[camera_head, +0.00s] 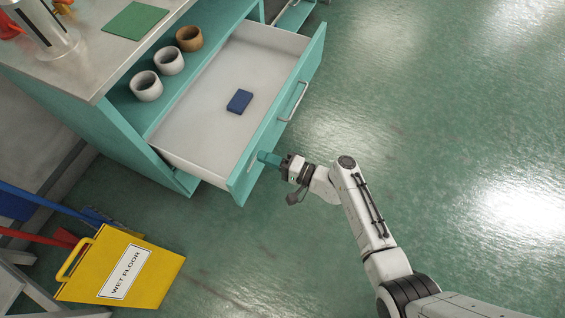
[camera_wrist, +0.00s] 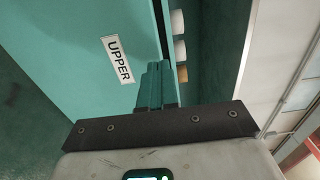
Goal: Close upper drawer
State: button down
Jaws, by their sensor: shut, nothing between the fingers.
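The upper drawer (camera_head: 205,105) is pulled well out of the teal cabinet, with its pale inside showing and a small blue block (camera_head: 239,101) in it. Its teal front (camera_head: 276,125) has a metal handle (camera_head: 293,101). In the wrist view, the front carries a white label (camera_wrist: 117,60) reading UPPER. My gripper (camera_head: 266,158) is at the near end of the drawer front, below the handle. Its teal fingers (camera_wrist: 155,84) are shut and empty, close to the front beside the label. I cannot tell whether they touch it.
Two white cups (camera_head: 146,86) and a brown cup (camera_head: 189,38) stand on a shelf behind the drawer. A green mat (camera_head: 135,20) lies on the cabinet top. A yellow wet floor sign (camera_head: 122,268) is at the lower left. The floor to the right is clear.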

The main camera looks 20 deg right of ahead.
jog(key=shift+x, duration=0.85)
jog(key=shift+w, duration=0.1)
jog(key=b+x, duration=2.1)
jog(key=x, duration=0.8)
jog(key=shift+w, duration=0.2)
jog(key=shift+a+r, duration=0.15)
